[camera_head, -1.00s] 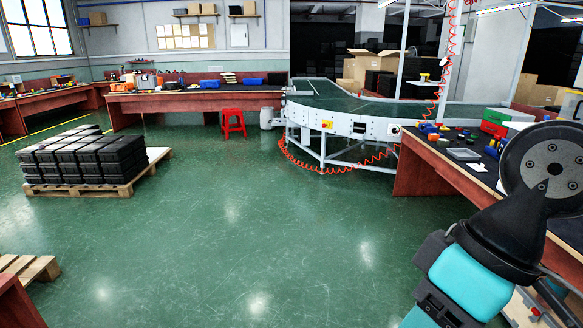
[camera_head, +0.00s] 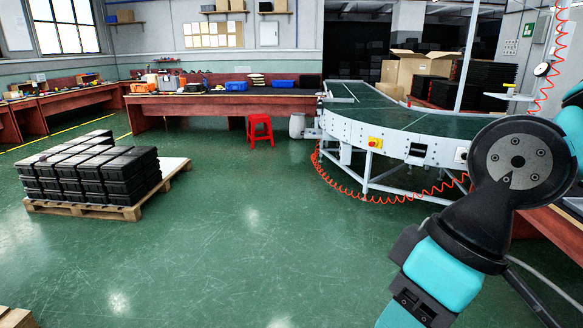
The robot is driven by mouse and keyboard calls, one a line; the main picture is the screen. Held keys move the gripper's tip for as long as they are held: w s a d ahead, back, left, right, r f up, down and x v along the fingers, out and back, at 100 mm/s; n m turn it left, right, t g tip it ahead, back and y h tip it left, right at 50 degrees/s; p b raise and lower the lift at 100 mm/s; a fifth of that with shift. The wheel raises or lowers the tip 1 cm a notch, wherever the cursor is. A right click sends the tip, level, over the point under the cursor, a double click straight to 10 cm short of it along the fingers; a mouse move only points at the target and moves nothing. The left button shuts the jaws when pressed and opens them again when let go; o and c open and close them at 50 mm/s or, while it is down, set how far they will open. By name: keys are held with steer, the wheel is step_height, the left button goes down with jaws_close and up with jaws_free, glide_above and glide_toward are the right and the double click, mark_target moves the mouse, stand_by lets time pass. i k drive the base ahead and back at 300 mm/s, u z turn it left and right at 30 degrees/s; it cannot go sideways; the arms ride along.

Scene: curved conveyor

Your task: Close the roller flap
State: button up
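A curved conveyor (camera_head: 385,121) with a dark green belt and pale grey sides stands at centre right, some way ahead of me. My arm, black and turquoise, covers the right side of the conveyor. My gripper is not in view.
A pallet (camera_head: 125,212) stacked with black cases stands at left. A red stool (camera_head: 260,130) stands before a long red workbench (camera_head: 190,104). An orange coiled hose (camera_head: 345,190) hangs below the conveyor. A bench (camera_head: 552,227) is at right. The green floor in the middle is clear.

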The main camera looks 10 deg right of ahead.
mark_target(410, 159)
steer(key=z, duration=0.1)
steer(key=i, duration=2.05)
steer(key=z, duration=0.5)
steer(key=i, duration=1.95)
steer(key=z, duration=0.55)
steer(key=i, duration=0.55)
steer(key=z, duration=0.05)
